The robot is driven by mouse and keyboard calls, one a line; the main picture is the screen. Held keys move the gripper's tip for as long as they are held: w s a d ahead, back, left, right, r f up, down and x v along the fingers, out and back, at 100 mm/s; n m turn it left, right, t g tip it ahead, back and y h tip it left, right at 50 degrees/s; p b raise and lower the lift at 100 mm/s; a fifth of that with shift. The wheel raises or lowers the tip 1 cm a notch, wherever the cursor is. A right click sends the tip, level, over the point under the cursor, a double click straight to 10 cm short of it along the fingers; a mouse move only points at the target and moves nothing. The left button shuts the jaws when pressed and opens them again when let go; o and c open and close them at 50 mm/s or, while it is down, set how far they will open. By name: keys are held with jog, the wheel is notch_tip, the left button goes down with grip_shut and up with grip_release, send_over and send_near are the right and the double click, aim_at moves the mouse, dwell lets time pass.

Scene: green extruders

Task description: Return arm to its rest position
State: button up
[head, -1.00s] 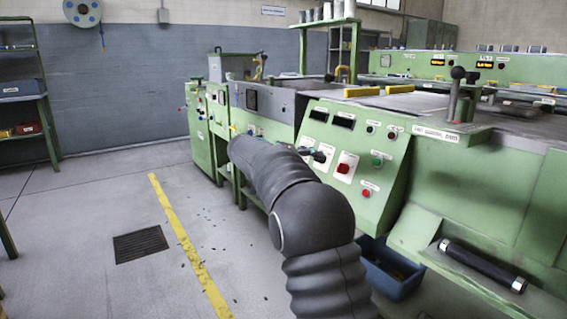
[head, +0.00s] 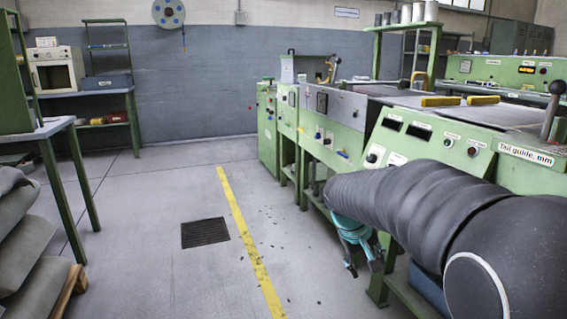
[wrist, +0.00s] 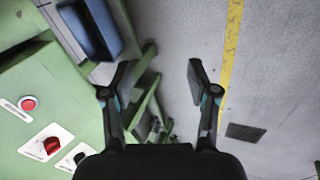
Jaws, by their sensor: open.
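My gripper (wrist: 158,85) is open and empty in the wrist view, its two dark fingers apart. Between and beyond them are a green machine leg and grey floor. In the head view my dark, ribbed arm reaches in from the lower right, and my gripper (head: 362,262) hangs below its far end, beside the green machine (head: 345,140). The fingertips there are small and partly in shadow. The machine's control panel with a red button (wrist: 28,103) and a red switch (wrist: 51,145) lies left of my gripper in the wrist view.
A blue bin (wrist: 90,28) is by the machine's base. A yellow floor line (head: 243,232) and a floor grate (head: 205,232) lie on open floor to the left. A green-legged table (head: 45,132) and grey sacks (head: 25,235) stand at far left.

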jog(key=s+a+r+m+t+y+p, duration=0.1)
jog(key=s+r+y, duration=0.1)
jog(key=s, duration=1)
jog(key=s+a+r+m+t+y+p, duration=0.1)
jog(key=s+a+r+t+y+p, duration=0.1)
jog(key=s, duration=1.1)
jog(key=shift+s+a+r, duration=0.2)
jog(key=shift+a+r, duration=0.1)
jog(key=shift+r, duration=0.5)
